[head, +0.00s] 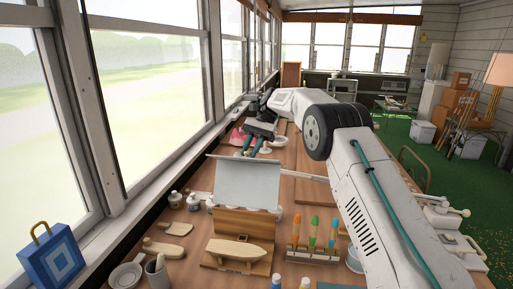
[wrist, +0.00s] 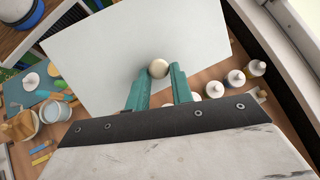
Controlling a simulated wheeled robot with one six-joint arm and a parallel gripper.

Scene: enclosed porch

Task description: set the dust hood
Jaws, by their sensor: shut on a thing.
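The dust hood (head: 246,181) shows in the head view as a pale, plain panel, tilted, above and behind a wooden boat model (head: 235,250) on a wooden base. A brown wooden face (head: 245,221) shows just below its lower edge; I cannot tell whether they touch. In the wrist view the hood (wrist: 110,55) is a broad white sheet with a round pale knob (wrist: 158,69). My gripper (wrist: 162,75) has its teal fingers shut on that knob. In the head view my gripper (head: 253,142) is behind the hood's top edge, and the knob is hidden.
Small bottles (head: 175,199) and wooden pieces (head: 163,248) lie left of the boat. A rack of coloured-handled tools (head: 313,238) stands to its right. A blue box-shaped bag (head: 52,257) sits by the windows. In the wrist view several bottles (wrist: 235,78) stand close right of the hood.

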